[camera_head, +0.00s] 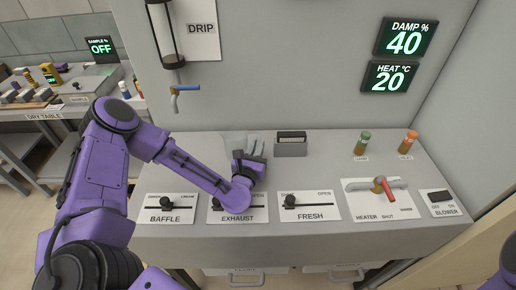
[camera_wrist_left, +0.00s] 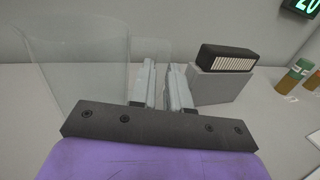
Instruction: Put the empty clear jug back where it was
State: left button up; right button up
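The clear jug (camera_wrist_left: 85,75) is see-through and looks empty. It fills the left of the left wrist view, with its clear handle (camera_wrist_left: 150,48) reaching to my fingers. In the head view the jug (camera_head: 233,138) is a faint shape at the back of the grey counter, partly hidden by my arm. My left gripper (camera_head: 254,146) is at the handle; its two pale fingers (camera_wrist_left: 164,88) are close together with the handle's edge between them. I cannot tell whether the jug's base touches the counter. My right gripper is out of view.
A grey block with a dark slatted top (camera_head: 291,143) stands just right of the gripper. Two small bottles (camera_head: 362,143) (camera_head: 408,143) stand farther right. Sliders and a red-handled valve (camera_head: 383,188) line the counter front. A drip tube with a blue tap (camera_head: 185,90) hangs above left.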

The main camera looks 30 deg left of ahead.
pick_arm(q)
jog(key=o, duration=0.4)
jog(key=shift+s, duration=0.1)
jog(key=shift+c, duration=0.2)
jog(key=shift+d, duration=0.1)
jog(key=shift+r, duration=0.1)
jog(key=b+v, duration=0.2)
jog(key=v, duration=0.4)
jog(key=shift+s+b, duration=0.2)
jog(key=shift+b, duration=0.15)
jog(key=shift+s+d, duration=0.1)
jog(key=shift+s, duration=0.35)
